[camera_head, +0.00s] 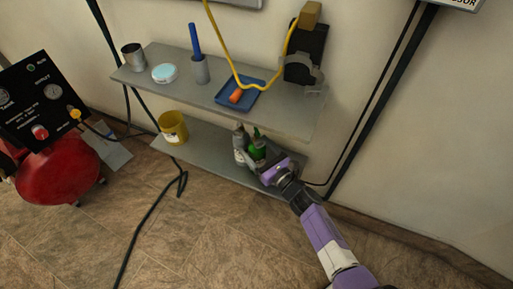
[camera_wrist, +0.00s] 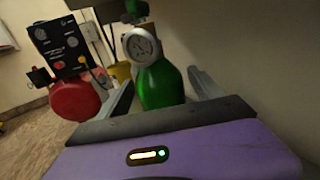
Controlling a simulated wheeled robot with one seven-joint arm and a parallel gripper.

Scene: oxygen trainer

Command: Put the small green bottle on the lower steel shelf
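The small green bottle (camera_head: 257,149) is at the lower steel shelf (camera_head: 214,157), toward its right end. In the wrist view the green bottle (camera_wrist: 160,88) has a round gauge on top and is between my gripper's two fingers (camera_wrist: 162,80). The fingers are spread, one on each side, with a narrow gap at the right; contact on the left is unclear. In the head view my gripper (camera_head: 267,166) is at the shelf's front edge, hiding the bottle's lower part. I cannot tell whether its base rests on the shelf.
A grey bottle (camera_head: 240,140) stands close left of the green one. A yellow bucket (camera_head: 173,128) is on the lower shelf's left. The upper shelf (camera_head: 215,88) hangs above, holding a blue tray (camera_head: 240,97) and cups. A red tank (camera_head: 58,173) stands left; a dark cable crosses the floor.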

